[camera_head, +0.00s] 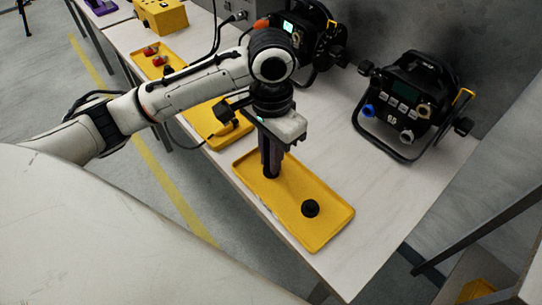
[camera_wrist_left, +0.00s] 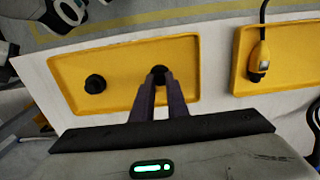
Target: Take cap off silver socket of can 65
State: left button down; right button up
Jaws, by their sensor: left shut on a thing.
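My left gripper (camera_head: 272,172) points down over the near yellow tray (camera_head: 325,240). It is shut on a small black cap (camera_wrist_left: 158,70), which shows between the fingertips in the left wrist view, low over or touching the tray floor; I cannot tell which. Another black cap (camera_head: 310,208) lies in the same tray; it also shows in the left wrist view (camera_wrist_left: 95,84). A black par can (camera_head: 408,100) stands at the right with a blue socket and a bare silver socket (camera_head: 407,136). My right gripper is out of view.
A second par can (camera_head: 318,30) stands behind my left arm, partly hidden. Another yellow tray (camera_head: 205,122) holds a cabled plug (camera_wrist_left: 262,62). A farther tray (camera_head: 155,62) holds red items. Bare table lies between the near tray and the right can.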

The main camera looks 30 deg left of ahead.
pick_arm(q)
jog(key=c, duration=1.7)
grip_release()
jog(key=shift+o, duration=0.2)
notch_tip(320, 180, up, 10)
jog(key=p, duration=0.2)
jog(key=shift+r+p, duration=0.15)
jog(key=shift+p, duration=0.25)
